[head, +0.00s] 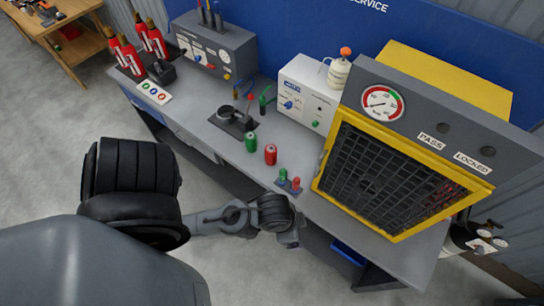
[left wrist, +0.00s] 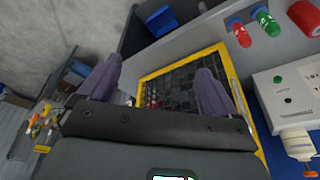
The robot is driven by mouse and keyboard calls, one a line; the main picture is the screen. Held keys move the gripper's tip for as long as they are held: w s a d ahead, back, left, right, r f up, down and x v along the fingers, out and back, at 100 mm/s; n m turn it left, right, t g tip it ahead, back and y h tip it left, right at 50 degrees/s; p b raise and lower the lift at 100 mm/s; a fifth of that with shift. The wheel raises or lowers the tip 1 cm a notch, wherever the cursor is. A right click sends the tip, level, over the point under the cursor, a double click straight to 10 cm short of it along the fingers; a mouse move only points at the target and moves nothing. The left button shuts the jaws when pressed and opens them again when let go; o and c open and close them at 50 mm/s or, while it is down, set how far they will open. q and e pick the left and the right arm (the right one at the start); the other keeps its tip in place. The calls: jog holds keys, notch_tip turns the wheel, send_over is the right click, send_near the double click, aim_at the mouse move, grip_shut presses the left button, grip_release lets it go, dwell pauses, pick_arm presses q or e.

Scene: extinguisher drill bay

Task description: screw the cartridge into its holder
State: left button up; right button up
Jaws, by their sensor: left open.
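A green cylinder (head: 250,142) and a red cylinder (head: 270,154) stand upright on the grey bench; I cannot tell which one is the cartridge. A dark fixture with a round opening (head: 233,118) sits behind them and may be the holder. My left gripper (head: 290,240) is over the bench's front edge, apart from the cylinders; its fingers are hard to make out there. In the left wrist view the left gripper (left wrist: 160,66) is open and empty, with the yellow-framed cage beyond its fingers. The red cylinder (left wrist: 304,18) shows at that view's upper right. My right gripper is out of view.
The yellow-framed cage (head: 320,183) fills the bench's right side. A white box (head: 305,95) and a grey panel box (head: 220,50) stand at the back. Red extinguishers (head: 130,55) stand at left.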

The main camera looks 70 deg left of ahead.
pick_arm(q)
jog(key=shift+a, duration=0.1)
jog(key=shift+c, duration=0.2)
jog(key=c, duration=0.5)
